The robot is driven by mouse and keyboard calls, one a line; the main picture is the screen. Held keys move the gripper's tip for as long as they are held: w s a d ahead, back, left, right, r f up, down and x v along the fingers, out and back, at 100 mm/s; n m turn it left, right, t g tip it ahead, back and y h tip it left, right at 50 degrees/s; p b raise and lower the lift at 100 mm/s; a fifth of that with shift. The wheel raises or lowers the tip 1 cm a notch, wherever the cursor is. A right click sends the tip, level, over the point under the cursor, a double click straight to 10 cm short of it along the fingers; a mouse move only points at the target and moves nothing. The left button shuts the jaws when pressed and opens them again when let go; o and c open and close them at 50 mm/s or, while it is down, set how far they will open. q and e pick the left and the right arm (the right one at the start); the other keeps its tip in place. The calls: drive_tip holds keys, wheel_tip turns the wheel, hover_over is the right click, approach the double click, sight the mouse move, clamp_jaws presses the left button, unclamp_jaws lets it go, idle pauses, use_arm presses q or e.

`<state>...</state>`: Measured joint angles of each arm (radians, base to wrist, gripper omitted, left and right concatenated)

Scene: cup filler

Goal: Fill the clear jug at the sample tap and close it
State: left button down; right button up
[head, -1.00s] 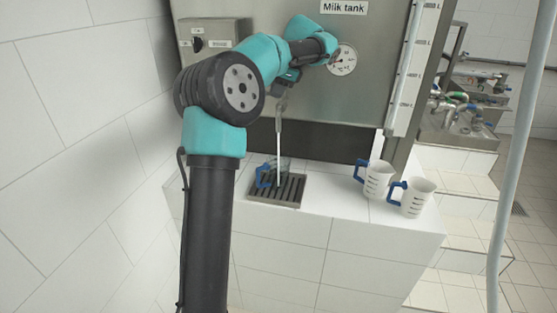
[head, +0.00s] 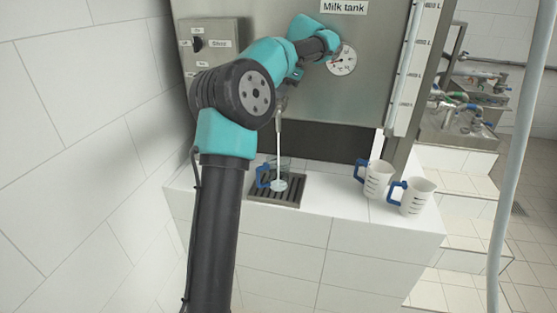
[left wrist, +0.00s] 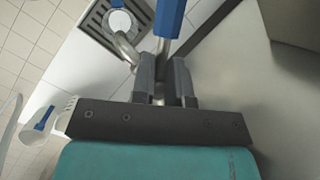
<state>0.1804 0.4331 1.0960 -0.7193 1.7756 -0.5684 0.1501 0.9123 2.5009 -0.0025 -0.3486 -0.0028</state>
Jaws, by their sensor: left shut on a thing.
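The clear jug (head: 285,164) with a blue handle stands on the drip grate (head: 293,200) under the sample tap (head: 280,104). A thin white stream runs from the tap into it, and white milk lies in its lower part. In the left wrist view the milk (left wrist: 118,22) shows as a white disc beyond the curved metal spout (left wrist: 126,48). My left gripper (left wrist: 162,72) is shut at the tap, with a blue lever (left wrist: 169,18) just beyond its fingers. In the head view my arm hides most of this grip. My right gripper is not in view.
Two white measuring cups (head: 378,180) (head: 415,197) with blue handles stand on the white tiled ledge (head: 333,200) to the right. The milk tank (head: 330,95) rises behind, with a dial gauge (head: 342,61) and a switch box (head: 212,48). A pale hose (head: 515,150) hangs at the far right.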

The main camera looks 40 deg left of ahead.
use_arm(q)
drive_tip(key=shift+d+n+g+h, duration=0.2)
drive_tip(key=shift+n+g+h, duration=0.25)
drive_tip(key=shift+n, duration=1.15)
drive_tip(key=c, duration=1.8)
unclamp_jaws()
drive_tip(key=shift+s+d+r+n+h, duration=0.15)
drive_tip(key=shift+s+n+h, duration=0.1)
drive_tip(key=shift+n, duration=0.35)
drive_tip(key=shift+s+d+r+n+h, duration=0.1)
drive_tip(key=shift+s+n+h, duration=0.1)
drive_tip(key=shift+n, duration=0.4)
drive_tip(key=shift+c, duration=0.2)
